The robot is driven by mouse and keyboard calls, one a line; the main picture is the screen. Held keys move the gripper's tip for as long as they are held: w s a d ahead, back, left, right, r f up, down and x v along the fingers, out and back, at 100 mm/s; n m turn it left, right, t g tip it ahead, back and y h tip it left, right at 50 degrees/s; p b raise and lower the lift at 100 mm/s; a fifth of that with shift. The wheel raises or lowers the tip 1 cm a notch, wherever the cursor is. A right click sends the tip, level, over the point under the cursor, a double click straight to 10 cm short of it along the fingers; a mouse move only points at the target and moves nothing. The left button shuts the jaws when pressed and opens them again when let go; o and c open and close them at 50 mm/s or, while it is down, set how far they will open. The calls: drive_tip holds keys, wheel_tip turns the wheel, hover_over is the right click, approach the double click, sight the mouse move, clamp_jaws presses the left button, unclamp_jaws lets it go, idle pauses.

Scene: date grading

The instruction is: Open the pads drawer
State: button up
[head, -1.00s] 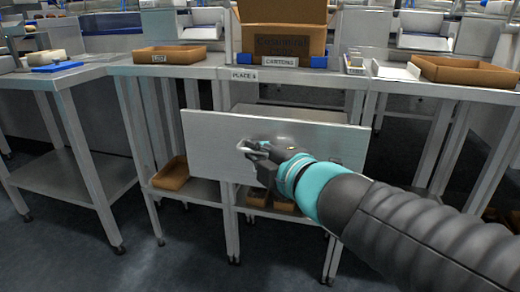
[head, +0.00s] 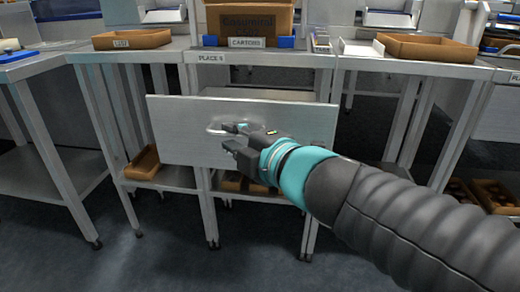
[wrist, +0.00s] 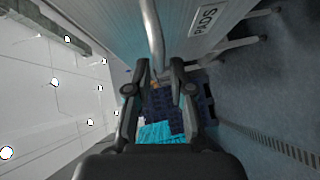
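The pads drawer (head: 180,135) has a wide grey metal front that stands out ahead of the bench, with a gap visible above and behind its top edge. Its bar handle (head: 216,130) is on the front; the handle also shows in the wrist view (wrist: 153,35), near a PADS label (wrist: 205,20). My gripper (head: 234,138) is at the handle's right part. In the wrist view, my gripper's fingers (wrist: 160,68) stand apart on either side of the bar's line, with gaps beside it. Contact with the bar cannot be told. The drawer's inside is mostly hidden.
The bench top (head: 185,57) above carries a carton box (head: 250,20), a CARTONS sign (head: 244,43) and a brown tray (head: 131,39). A lower shelf holds a brown box (head: 143,163). Dark floor (head: 150,265) is clear in front.

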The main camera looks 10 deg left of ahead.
drive_tip(key=v, duration=0.9)
drive_tip(key=w+d+f+m+t+h+p, duration=0.1)
drive_tip(key=w+d+f+m+t+h, duration=0.15)
drive_tip(key=d+m+h, duration=0.35)
drive_tip(key=w+d+f+m+t+h, duration=0.1)
drive_tip(key=w+d+f+m+h, duration=0.1)
drive_tip(key=w+d+m+h, duration=0.4)
drive_tip(key=s+d+f+m+g+p, duration=0.2)
drive_tip(key=s+d+m+g+p, duration=0.2)
drive_tip(key=s+d+m, duration=0.2)
drive_tip(key=s+d+f+m+g+p, duration=0.3)
drive_tip(key=s+d+m, duration=0.3)
drive_tip(key=m, duration=0.2)
drive_tip(key=shift+s+f+g+h+p, duration=0.3)
drive_tip(key=shift+f+g+h+p, duration=0.1)
drive_tip(key=shift+g+p, duration=0.2)
